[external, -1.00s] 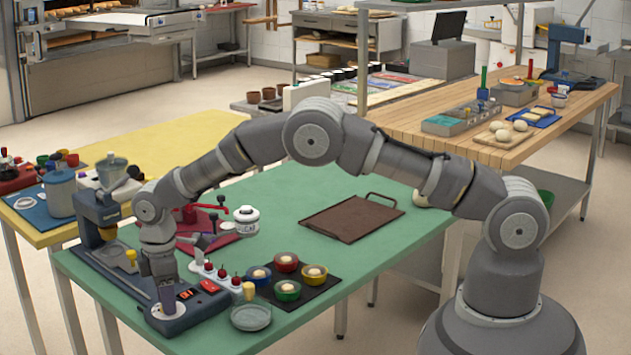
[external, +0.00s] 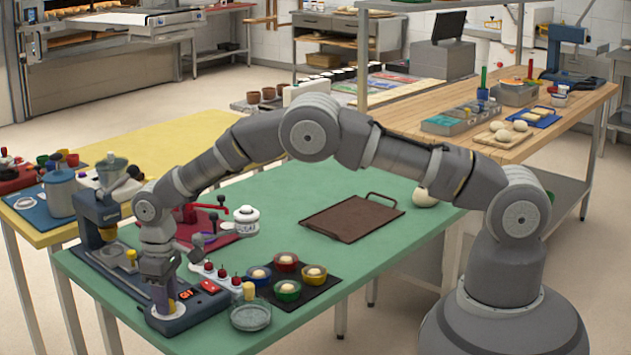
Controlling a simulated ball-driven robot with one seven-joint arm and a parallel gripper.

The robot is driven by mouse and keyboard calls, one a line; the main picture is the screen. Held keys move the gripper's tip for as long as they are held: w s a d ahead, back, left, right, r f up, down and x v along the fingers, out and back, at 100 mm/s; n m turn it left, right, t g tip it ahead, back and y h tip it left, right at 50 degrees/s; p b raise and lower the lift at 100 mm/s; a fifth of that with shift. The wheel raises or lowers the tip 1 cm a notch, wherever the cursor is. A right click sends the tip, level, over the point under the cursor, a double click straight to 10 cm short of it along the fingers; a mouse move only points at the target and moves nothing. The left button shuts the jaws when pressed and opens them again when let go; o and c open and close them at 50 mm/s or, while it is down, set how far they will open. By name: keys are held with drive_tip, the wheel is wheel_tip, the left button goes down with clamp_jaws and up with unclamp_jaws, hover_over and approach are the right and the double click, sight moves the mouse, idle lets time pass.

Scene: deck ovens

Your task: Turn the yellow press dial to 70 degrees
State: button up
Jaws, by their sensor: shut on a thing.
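The blue-grey press (external: 103,215) stands at the left end of the green table, on a long dark base. A white round dial plate (external: 181,309) sits at the base's near end. My gripper (external: 163,302) points down over this plate and is shut on the yellow dial there. The fingers hide nearly all of the dial, so its pointer and angle cannot be read. A small red-lit display (external: 185,295) is on the base beside my gripper; its text is too small to read surely.
Close to the right of my gripper are a white strip with red knobs (external: 222,276), a glass dish (external: 250,317) and several small bowls (external: 287,290) on a dark mat. A red stand (external: 190,215) is behind. A brown tray (external: 352,219) lies farther right.

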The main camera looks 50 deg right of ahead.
drive_tip(key=shift+m, duration=0.3)
drive_tip(key=o, duration=1)
wheel_tip(320, 180, up, 8)
drive_tip(key=shift+f+p, duration=0.1)
drive_tip(key=shift+p, duration=1)
